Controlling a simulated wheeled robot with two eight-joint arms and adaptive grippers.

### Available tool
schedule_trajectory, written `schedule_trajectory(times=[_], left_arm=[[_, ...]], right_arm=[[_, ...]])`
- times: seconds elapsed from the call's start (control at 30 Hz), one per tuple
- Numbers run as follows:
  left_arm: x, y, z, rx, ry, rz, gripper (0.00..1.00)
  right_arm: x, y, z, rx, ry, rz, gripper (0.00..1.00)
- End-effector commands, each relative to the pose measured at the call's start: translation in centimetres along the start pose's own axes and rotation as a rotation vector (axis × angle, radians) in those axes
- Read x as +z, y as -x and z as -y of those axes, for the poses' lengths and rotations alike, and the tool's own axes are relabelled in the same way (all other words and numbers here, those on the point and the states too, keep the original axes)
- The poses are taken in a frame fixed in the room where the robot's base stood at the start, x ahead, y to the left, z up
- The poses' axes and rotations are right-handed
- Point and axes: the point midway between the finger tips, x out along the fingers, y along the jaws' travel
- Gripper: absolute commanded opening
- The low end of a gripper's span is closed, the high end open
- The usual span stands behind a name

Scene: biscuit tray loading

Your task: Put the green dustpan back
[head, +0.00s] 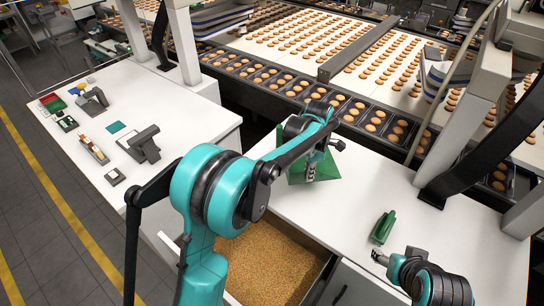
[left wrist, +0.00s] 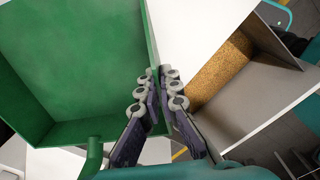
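The green dustpan (head: 322,172) is over the white counter at the centre of the head view, partly hidden by my left arm and gripper. It fills the left of the left wrist view (left wrist: 75,75), where its side wall runs down to between my left fingers. My left gripper (left wrist: 160,85) has its two fingers close together on that wall; it also shows in the head view (head: 311,172). I cannot tell whether the dustpan touches the counter. My right gripper (head: 379,257) is near the front right, apart from the dustpan, its fingers too small to judge.
A small green brush-like object (head: 383,228) lies on the counter near my right gripper. An open drawer (head: 262,262) of golden granules is below the counter's front edge. A conveyor (head: 300,88) with biscuit trays runs behind. The left counter (head: 75,160) holds several small tools.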

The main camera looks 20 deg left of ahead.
Motion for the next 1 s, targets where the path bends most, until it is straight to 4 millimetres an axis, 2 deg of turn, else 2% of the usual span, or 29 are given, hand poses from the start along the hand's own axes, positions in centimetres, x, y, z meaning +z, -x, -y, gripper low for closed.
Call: schedule_trajectory(times=[0.07, 0.17, 0.4, 0.6, 0.83, 1.0], left_arm=[[0.0, 0.1, 0.2, 0.0, -0.02, 0.001, 0.0], [-1.1, -0.6, -0.4, 0.0, -0.026, 0.001, 0.0], [-6.0, -4.2, -3.4, 0.0, -0.022, 0.001, 0.0], [-8.9, -6.2, -5.2, 0.0, -0.025, 0.001, 0.0], [-9.7, -7.5, -5.7, 0.0, -0.027, 0.001, 0.0], [-9.7, -10.0, -5.7, 0.0, -0.027, 0.001, 0.0]], right_arm=[[0.1, -0.1, 0.0, 0.0, 0.0, 0.0, 0.58], [0.3, -0.3, 0.0, 0.0, 0.0, 0.001, 0.58], [0.8, -1.0, 0.0, 0.0, 0.0, 0.001, 0.58], [1.0, -1.3, 0.0, 0.0, 0.0, 0.0, 0.58], [1.1, -1.5, 0.0, 0.0, 0.0, 0.0, 0.58], [1.5, -2.0, 0.0, 0.0, 0.0, 0.0, 0.58]])
